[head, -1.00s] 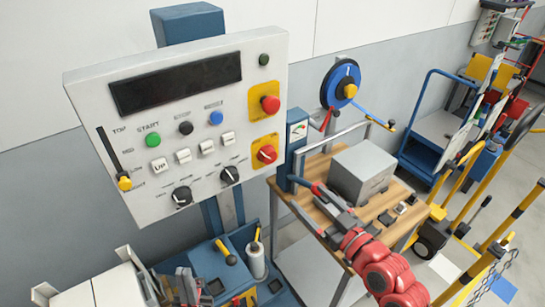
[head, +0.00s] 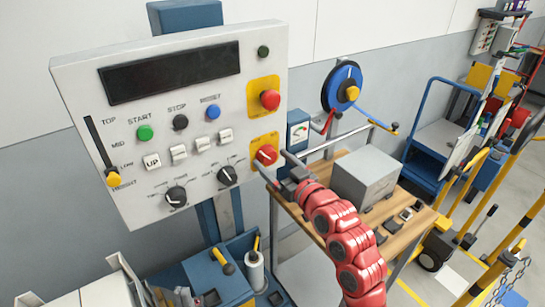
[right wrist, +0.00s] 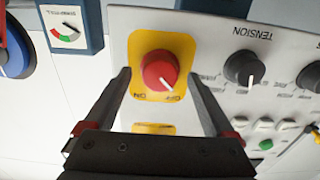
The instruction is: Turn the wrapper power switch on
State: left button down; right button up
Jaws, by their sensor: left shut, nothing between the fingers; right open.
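The wrapper power switch (head: 266,155) is a red rotary knob on a yellow plate, low on the right of the white control panel (head: 85,75). In the right wrist view the knob (right wrist: 160,70) has a white pointer mark towards the OFF label. My right gripper (head: 276,164) is open at the panel's lower right edge. In the right wrist view its fingers (right wrist: 160,76) stand on either side of the knob, with gaps visible. My left gripper (head: 184,297) is shut and empty at the bottom edge, below the panel, partly cut off.
A red emergency button (head: 270,100) sits above the switch, and a tension knob (head: 228,175) to its left. A gauge box (head: 298,130) is close on the right. A wooden bench (head: 395,240) with a grey box (head: 367,178) lies behind my right arm.

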jog(key=shift+w+a, duration=0.25)
jog(key=shift+w, duration=0.2)
jog(key=c, duration=1.4)
